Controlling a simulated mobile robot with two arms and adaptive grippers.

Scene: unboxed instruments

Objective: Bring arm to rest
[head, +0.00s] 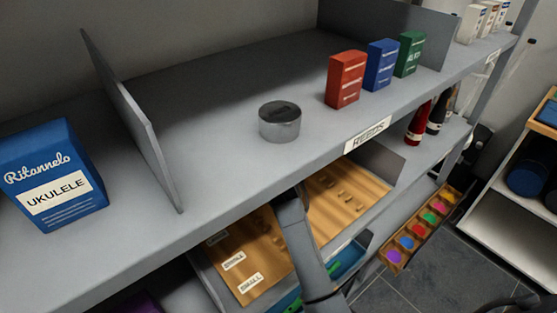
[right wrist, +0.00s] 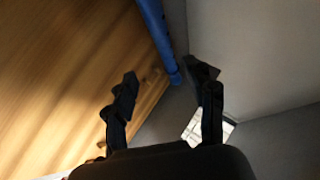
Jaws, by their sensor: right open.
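My right gripper (right wrist: 163,78) shows in the right wrist view with its two black fingers spread apart and nothing between them. A wooden surface (right wrist: 60,80) lies behind the left finger, and a grey surface (right wrist: 255,50) lies behind the right one. One of my dark arm links (head: 302,245) rises in front of the lower shelf in the head view; I cannot make out a gripper at its end. My left gripper is not in view.
The grey upper shelf (head: 225,175) holds a round tin (head: 280,122), a red box (head: 346,79), a blue box (head: 382,64), a green box (head: 409,54) and a ukulele box (head: 52,176). A wooden board (head: 345,205) lies below. A blue bar (right wrist: 158,38) is near my right fingers.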

